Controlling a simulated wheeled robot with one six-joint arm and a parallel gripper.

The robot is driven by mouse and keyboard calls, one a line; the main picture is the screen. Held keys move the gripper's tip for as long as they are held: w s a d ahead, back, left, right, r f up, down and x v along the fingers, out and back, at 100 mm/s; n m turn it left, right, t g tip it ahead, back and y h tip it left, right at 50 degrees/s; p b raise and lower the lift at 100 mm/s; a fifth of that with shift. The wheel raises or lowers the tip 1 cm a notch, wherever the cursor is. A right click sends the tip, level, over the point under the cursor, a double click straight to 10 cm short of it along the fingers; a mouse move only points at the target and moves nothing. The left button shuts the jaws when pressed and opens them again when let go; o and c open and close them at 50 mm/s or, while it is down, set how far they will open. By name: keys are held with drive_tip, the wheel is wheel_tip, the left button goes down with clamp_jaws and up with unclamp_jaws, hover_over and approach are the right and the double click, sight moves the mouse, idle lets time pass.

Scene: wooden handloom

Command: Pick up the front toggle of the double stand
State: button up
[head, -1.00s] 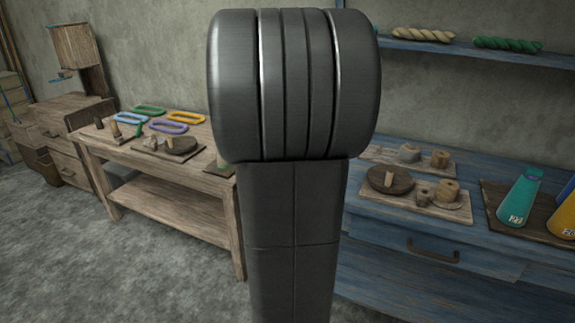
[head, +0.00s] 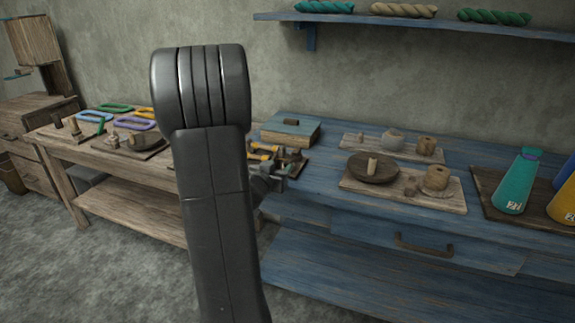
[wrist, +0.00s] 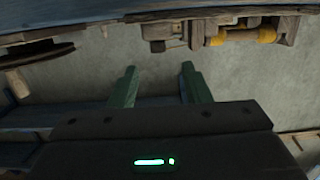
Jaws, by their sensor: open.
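In the head view my gripper (head: 276,175) is beside the stand.
A blue-topped box (head: 291,130) stands behind the stand. To its right is a wooden board (head: 400,197) with a dark round dish (head: 373,168) and small wooden pieces. A teal cone (head: 518,183) stands farther right. The blue bench edge is close to my gripper.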

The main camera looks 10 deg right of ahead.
sight(287, 162)
drive_tip(key=x, duration=0.3)
drive_tip(key=b+x, duration=0.1)
drive_tip(key=x, duration=0.1)
drive_tip(key=shift+s+f, duration=0.15)
drive_tip(key=shift+f, duration=0.1)
drive_tip(key=shift+w+d, duration=0.3)
drive_tip(key=shift+w, duration=0.1)
clamp_jaws()
